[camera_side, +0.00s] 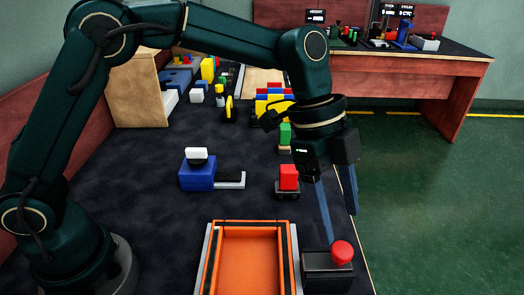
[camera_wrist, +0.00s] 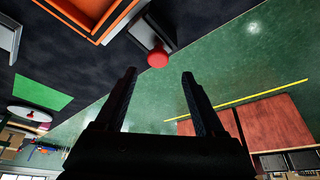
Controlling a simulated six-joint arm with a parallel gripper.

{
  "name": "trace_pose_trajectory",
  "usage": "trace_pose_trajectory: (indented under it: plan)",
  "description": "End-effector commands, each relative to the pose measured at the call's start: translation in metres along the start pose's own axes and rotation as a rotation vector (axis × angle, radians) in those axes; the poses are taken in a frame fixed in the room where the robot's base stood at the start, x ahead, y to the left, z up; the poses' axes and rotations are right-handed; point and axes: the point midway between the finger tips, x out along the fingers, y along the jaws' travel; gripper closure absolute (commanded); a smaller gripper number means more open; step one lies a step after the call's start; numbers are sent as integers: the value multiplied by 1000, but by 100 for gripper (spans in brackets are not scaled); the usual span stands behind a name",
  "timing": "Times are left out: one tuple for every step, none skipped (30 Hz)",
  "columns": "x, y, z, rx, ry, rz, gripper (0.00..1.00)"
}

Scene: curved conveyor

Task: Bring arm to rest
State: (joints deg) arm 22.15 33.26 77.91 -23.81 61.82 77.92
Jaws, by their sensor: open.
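My gripper (camera_side: 338,222) hangs from my arm at the right of the side view, its two fingers pointing down near the table's right edge. The fingers stand apart with nothing between them. In the wrist view my gripper (camera_wrist: 160,82) shows two dark parallel fingers spread wide, with green floor between and beyond them. A red push button (camera_side: 342,252) on a dark box stands just below the fingertips in the side view. The red button also shows in the wrist view (camera_wrist: 158,57), beyond the fingertips. I cannot tell whether a finger touches the box.
An orange tray (camera_side: 292,262) lies left of the button box. A red block (camera_side: 289,176) sits on a small dark base, and a blue device (camera_side: 197,174) stands further left. Coloured blocks (camera_side: 273,107) are behind. Green floor (camera_side: 440,200) is open at right.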

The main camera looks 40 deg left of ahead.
Motion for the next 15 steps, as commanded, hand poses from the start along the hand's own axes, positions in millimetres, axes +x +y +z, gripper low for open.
trace_pose_trajectory:
  plan:
    - [0, 0, 0, 0, 0, 0, 29]
    - [0, 0, 0, 0, 0, 0, 29]
    - [0, 0, 0, 0, 0, 0, 29]
    - [0, 0, 0, 0, 0, 0, 29]
    - [0, 0, 0, 0, 0, 0, 29]
    - [0, 0, 0, -1, 0, 0, 29]
    - [0, 0, 1, -2, -1, -1, 29]
    - [-1, -2, 1, -5, 0, -4, 29]
    - [-6, -4, 1, -6, 5, -17, 29]
    - [-11, -6, 1, -7, 10, -31, 29]
    - [-18, -8, 0, -8, 16, -49, 29]
    - [-29, -10, 0, -10, 24, -74, 29]
    - [-38, -10, 1, -13, 28, -93, 29]
    - [-48, -10, 3, -17, 31, -114, 29]
    - [-61, -8, 6, -23, 31, -144, 29]
